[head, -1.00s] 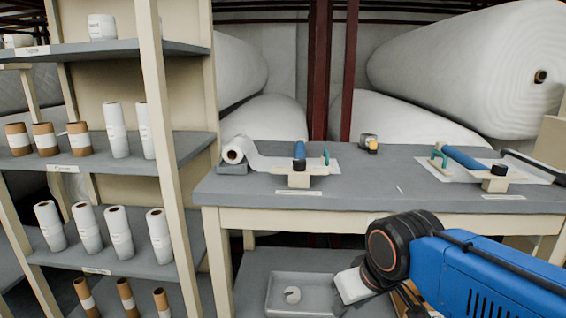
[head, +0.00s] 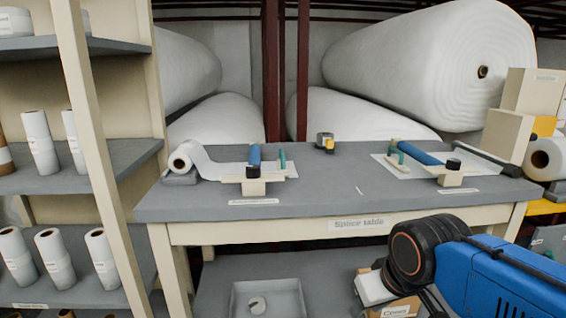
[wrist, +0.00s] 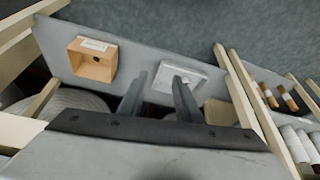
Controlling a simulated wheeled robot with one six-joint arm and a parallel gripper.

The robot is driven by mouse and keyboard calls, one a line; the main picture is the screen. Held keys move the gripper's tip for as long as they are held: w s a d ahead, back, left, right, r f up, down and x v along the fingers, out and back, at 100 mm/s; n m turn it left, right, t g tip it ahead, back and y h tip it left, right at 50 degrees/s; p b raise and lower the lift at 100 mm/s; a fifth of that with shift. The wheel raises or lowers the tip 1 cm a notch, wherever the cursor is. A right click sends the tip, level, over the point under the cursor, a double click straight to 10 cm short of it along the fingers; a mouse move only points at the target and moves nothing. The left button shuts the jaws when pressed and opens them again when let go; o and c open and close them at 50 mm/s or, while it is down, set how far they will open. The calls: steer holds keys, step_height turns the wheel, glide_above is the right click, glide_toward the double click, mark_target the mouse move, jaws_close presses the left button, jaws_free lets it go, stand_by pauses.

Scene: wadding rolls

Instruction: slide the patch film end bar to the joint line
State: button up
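The splice table (head: 330,203) holds two stations. At the left one, a white film roll (head: 181,161) feeds a pale sheet (head: 222,172) under a blue cylinder (head: 254,157) and a beige bar with a black knob (head: 252,185). At the right one, a blue cylinder (head: 420,153) and a beige block with a black knob (head: 452,176) sit at a white sheet (head: 388,163). I cannot tell which part is the patch film end bar, and no joint line is distinct. My gripper (wrist: 160,80) is open, its fingers apart with nothing held, pointing down toward the lower shelf, away from both stations.
A grey tray (head: 268,298) and a cardboard box (head: 402,308) are on the lower shelf. A shelf rack (head: 90,158) with small rolls stands at left. A yellow-and-black tool (head: 325,142) lies at the table's back. Boxes (head: 508,135) stand at right. The table's middle front is mostly clear.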

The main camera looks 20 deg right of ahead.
steer(key=shift+c, duration=0.2)
step_height(320, 180, up, 37)
steer(key=m+y, duration=0.1)
steer(key=m, duration=0.1)
glide_above(283, 152)
steer(key=s+d, duration=0.2)
steer(key=s, duration=0.6)
steer(key=x, duration=1.6)
steer(key=shift+w+a+f, duration=0.2)
steer(key=shift+w, duration=0.05)
steer(key=shift+c, duration=0.6)
jaws_close()
